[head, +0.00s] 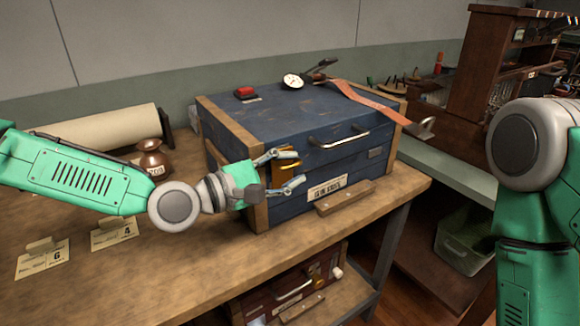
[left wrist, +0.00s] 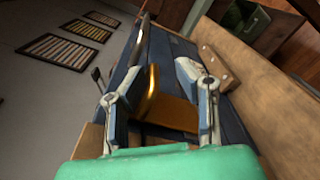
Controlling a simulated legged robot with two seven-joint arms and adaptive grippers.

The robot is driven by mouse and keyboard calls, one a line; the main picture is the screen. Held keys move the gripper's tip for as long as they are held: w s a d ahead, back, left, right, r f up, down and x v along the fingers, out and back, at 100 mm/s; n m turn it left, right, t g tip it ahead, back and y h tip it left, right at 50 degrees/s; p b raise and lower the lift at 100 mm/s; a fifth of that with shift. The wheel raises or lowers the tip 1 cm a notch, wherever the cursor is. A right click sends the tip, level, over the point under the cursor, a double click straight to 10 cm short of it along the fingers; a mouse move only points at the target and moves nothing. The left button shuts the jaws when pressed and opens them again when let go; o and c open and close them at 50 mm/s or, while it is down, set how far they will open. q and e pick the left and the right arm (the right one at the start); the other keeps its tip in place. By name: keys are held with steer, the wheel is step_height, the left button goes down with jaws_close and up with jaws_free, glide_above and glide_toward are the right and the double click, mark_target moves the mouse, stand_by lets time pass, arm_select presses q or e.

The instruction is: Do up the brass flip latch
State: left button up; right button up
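A blue wooden chest (head: 285,116) with its lid down stands on the workbench. The brass flip latch (head: 288,164) is on the chest's front, near its left corner. In the left wrist view the latch (left wrist: 152,94) shows as a brass flap standing out beside a flat brass plate (left wrist: 172,115). My left gripper (head: 299,168) is open at the latch. In the left wrist view its two fingers (left wrist: 152,88) are apart, with the brass between them; contact is unclear. My right arm shows at the right edge, but its gripper is out of the picture.
A metal handle (head: 338,140) and a wooden block (head: 344,197) project from the chest front. A copper pot (head: 152,158) and paper roll (head: 100,128) stand left.

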arm_select(q)
steer(key=shift+w+a+r, duration=0.15)
steer(key=shift+r, duration=0.3)
steer(key=v, duration=1.2)
steer(key=shift+f, duration=0.4)
